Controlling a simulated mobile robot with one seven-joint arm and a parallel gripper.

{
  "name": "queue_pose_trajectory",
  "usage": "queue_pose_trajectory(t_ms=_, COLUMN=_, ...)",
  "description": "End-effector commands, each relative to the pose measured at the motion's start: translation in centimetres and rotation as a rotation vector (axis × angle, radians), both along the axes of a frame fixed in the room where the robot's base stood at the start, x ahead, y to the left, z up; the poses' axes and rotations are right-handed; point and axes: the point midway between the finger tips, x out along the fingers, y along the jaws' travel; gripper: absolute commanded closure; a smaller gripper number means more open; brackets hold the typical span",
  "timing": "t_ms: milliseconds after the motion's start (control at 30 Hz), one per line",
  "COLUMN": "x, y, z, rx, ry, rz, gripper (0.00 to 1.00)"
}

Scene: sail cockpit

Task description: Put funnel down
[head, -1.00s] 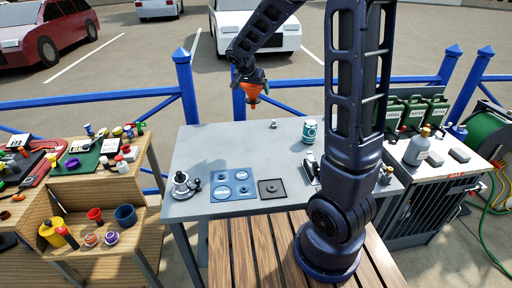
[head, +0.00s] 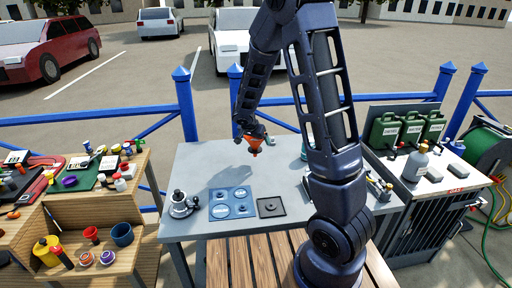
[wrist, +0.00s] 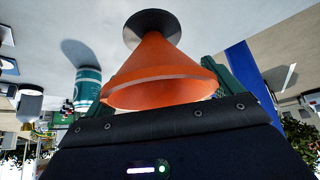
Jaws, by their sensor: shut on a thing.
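My gripper (head: 252,137) is shut on the orange funnel (head: 255,148) and holds it above the grey table (head: 200,164), toward its far side. In the head view the funnel's narrow end points down. In the wrist view the funnel (wrist: 160,72) sits between the green fingers, its wide rim nearest the camera. A dark round disc (wrist: 152,20) shows at its narrow end; I cannot tell whether they touch. A blue mat (head: 231,214) with several round marks and a black square tray (head: 262,213) lie on the table in front of the gripper.
The table's back left is clear. A blue railing (head: 186,105) runs behind.

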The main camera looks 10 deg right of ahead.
Motion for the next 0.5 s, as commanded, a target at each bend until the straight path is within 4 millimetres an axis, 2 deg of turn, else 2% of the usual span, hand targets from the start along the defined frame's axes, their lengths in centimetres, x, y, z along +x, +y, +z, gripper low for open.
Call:
queue_pose_trajectory(t_ms=167, x=0.0, y=0.0, z=-1.2, rx=-0.002, ry=0.002, rz=0.001, gripper=0.33)
queue_pose_trajectory(t_ms=400, x=0.0, y=0.0, z=-3.9, rx=-0.002, ry=0.002, rz=0.001, gripper=0.33)
queue_pose_trajectory(t_ms=500, x=0.0, y=0.0, z=-4.2, rx=0.0, ry=0.001, rz=0.001, gripper=0.33)
